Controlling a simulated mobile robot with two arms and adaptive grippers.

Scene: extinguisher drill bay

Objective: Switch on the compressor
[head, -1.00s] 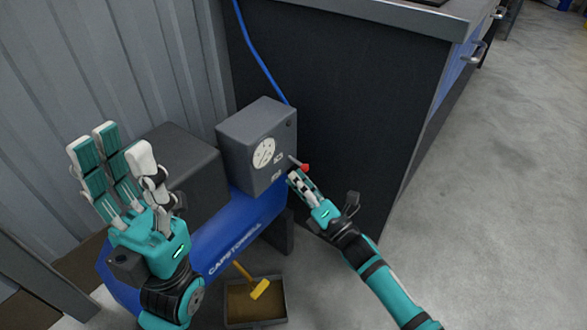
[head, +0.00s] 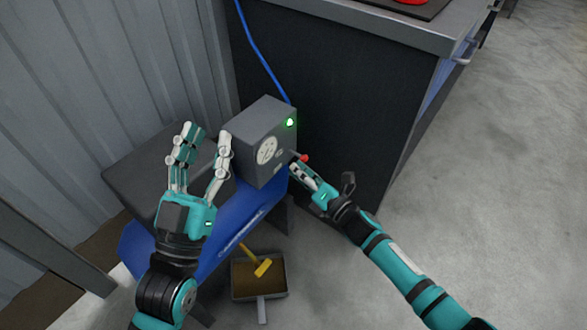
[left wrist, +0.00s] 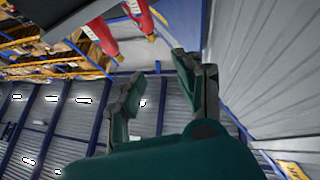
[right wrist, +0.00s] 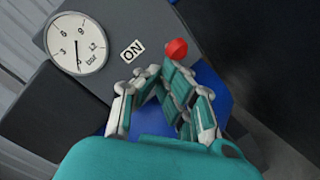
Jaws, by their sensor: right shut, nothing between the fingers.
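The compressor has a blue tank (head: 240,225) and a grey control box (head: 252,142) with a round white gauge (head: 267,150). A green light (head: 290,122) glows on the box. A red knob (head: 304,157) sits at the box's lower right. It also shows in the right wrist view (right wrist: 176,50), beside a white "ON" label (right wrist: 132,51). My right gripper (head: 296,171) is shut and empty, its fingertips just below the knob; I cannot tell whether they touch it. My left gripper (head: 206,145) is open and empty, raised left of the box.
A dark cabinet (head: 335,110) with a grey counter top stands close behind the compressor. A blue hose (head: 262,62) runs up from the box. A tray (head: 260,282) with a yellow-handled tool lies on the floor in front. Open concrete floor (head: 500,200) lies to the right.

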